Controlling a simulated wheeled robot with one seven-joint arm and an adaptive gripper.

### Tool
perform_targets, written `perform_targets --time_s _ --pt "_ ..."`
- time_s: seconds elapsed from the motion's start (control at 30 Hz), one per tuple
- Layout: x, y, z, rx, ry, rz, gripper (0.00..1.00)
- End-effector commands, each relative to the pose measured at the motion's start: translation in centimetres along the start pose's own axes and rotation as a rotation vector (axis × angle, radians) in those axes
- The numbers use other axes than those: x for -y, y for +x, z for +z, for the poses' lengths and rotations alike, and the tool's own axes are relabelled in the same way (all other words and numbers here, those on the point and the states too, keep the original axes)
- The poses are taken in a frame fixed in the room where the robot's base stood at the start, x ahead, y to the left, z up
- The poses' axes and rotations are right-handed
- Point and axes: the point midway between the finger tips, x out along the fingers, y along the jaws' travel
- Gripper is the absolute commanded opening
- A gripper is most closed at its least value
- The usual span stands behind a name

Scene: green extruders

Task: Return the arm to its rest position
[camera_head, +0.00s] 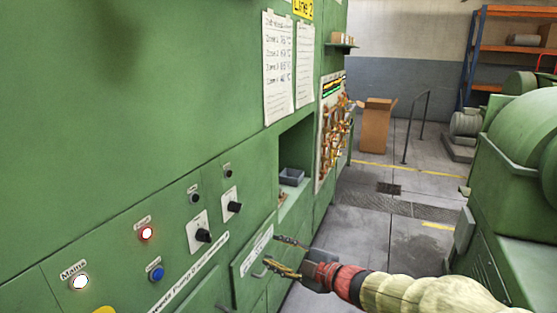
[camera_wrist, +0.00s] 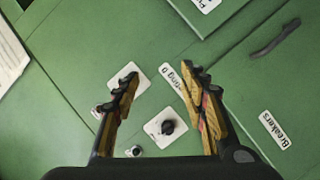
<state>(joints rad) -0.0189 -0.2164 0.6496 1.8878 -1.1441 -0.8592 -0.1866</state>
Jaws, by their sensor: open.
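My gripper (camera_head: 283,255) is at the lower middle of the head view, in front of the green cabinet (camera_head: 110,100), close to a labelled drawer or door (camera_head: 252,252) with a handle. Its two fingers are spread apart with nothing between them. In the wrist view my gripper (camera_wrist: 160,95) is also open and empty, facing the green panel, where a black knob on a white plate (camera_wrist: 167,127) shows between and below the fingertips. My arm reaches in from the lower right of the head view. I cannot tell the exact gap between gripper and cabinet.
A recess holds a grey bin (camera_head: 291,177). Green machinery (camera_head: 525,140) stands right. A cardboard box (camera_head: 376,125) is behind. The floor between (camera_head: 385,230) is clear.

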Motion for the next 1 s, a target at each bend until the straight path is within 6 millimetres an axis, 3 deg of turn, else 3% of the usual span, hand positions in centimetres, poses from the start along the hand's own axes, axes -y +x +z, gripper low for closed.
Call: perform_targets --time_s 0.1,0.2,0.33,0.47,0.57,0.7,0.9,1.0 --pt "-0.6 -2.0 5.8 0.257 0.126 0.046 0.43" --pt "-1.0 -5.4 9.5 0.462 0.245 0.09 0.43" --pt "-0.3 -11.3 12.5 0.711 0.423 0.141 0.43" --pt "1.8 -18.1 13.1 0.932 0.628 0.178 0.43" --pt "4.3 -23.4 11.8 1.074 0.801 0.191 0.43" --pt "8.5 -29.6 7.6 1.216 1.045 0.179 0.43" --pt "12.7 -34.8 -0.1 1.259 1.308 0.141 0.43" --pt "12.6 -35.7 -2.9 1.203 1.363 0.159 0.43"
